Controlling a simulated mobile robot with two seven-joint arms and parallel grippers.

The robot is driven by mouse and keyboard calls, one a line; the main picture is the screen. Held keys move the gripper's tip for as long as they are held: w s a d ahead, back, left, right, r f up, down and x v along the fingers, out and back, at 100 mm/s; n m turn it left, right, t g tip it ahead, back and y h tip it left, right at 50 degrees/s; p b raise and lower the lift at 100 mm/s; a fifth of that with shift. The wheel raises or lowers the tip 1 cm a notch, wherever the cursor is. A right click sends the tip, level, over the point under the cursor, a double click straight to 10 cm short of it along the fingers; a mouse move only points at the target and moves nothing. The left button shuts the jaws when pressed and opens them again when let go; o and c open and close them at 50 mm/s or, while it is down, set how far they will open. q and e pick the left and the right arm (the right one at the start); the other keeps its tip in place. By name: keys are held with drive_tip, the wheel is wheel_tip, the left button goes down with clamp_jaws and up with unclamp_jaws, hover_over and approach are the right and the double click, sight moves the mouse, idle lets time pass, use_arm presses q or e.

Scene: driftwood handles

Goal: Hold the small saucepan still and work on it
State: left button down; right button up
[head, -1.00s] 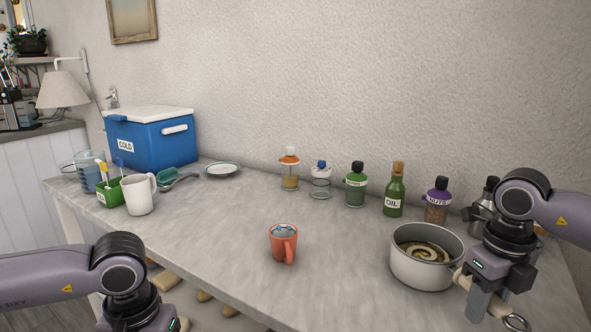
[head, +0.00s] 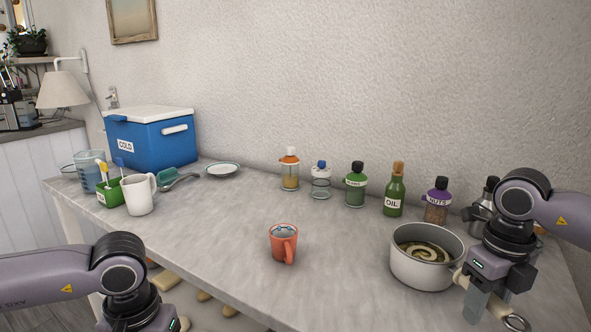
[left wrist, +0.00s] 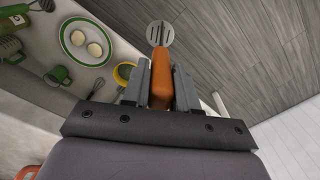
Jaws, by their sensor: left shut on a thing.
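The small saucepan (head: 427,273) stands upright on the table at the right of the head view, with a pale swirl in dark contents. Its handle (head: 461,279) points toward the front right. My right gripper (head: 484,307) is at this handle, its fingers pointing down. The near finger covers part of the handle, so I cannot tell whether the jaws grip it. In the left wrist view my left gripper (left wrist: 158,70) is shut on the orange handle of a slotted turner (left wrist: 160,34). The turner's head sticks out past the fingertips. In the head view these fingers are below the frame.
An orange mug (head: 281,243) stands left of the saucepan. Bottles, including the oil bottle (head: 394,195), line the back of the table. A blue cooler (head: 150,145), a white mug (head: 138,196) and a green caddy (head: 108,193) are at the left. The table's middle is mostly clear.

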drive_tip(key=shift+o, duration=0.9)
